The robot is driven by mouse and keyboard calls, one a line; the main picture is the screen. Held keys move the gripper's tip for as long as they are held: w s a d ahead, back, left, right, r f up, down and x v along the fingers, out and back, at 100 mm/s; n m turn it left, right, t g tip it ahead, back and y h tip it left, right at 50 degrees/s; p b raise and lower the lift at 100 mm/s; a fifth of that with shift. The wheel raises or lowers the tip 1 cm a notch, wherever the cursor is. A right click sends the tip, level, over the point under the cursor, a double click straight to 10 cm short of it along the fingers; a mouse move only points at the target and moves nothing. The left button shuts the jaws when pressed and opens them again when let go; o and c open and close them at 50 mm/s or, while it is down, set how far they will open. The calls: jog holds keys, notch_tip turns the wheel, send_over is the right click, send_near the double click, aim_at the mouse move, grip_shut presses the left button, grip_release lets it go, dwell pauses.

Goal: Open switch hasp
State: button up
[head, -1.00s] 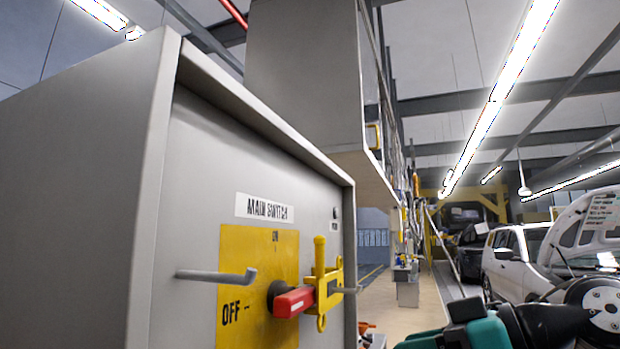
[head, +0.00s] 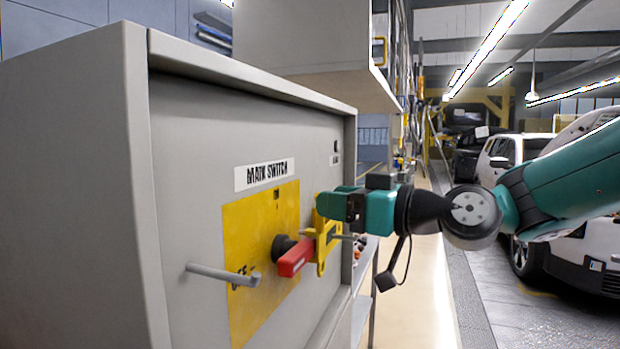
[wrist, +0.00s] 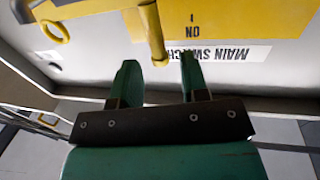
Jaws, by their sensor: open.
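The yellow switch hasp (head: 322,250) hangs on the red switch handle (head: 296,258), in front of the yellow plate of the grey cabinet. My gripper (head: 326,205) is at the top of the hasp and hides its upper post in the head view. In the wrist view the scene is upside down. There the rounded end of the yellow hasp post (wrist: 150,25) reaches between the two green fingers of my gripper (wrist: 159,62). The fingers are open, with visible space on both sides of the post. I cannot tell whether either finger touches it.
A grey peg (head: 222,274) sticks out of the cabinet (head: 75,200) left of the handle. Another grey peg is partly hidden behind the hasp. The cabinet's top lip (head: 250,72) juts out above. The aisle to the right is open, with a white car (head: 510,150) beyond.

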jog(key=p+x, duration=0.2)
jog(key=x, duration=0.3)
grip_shut()
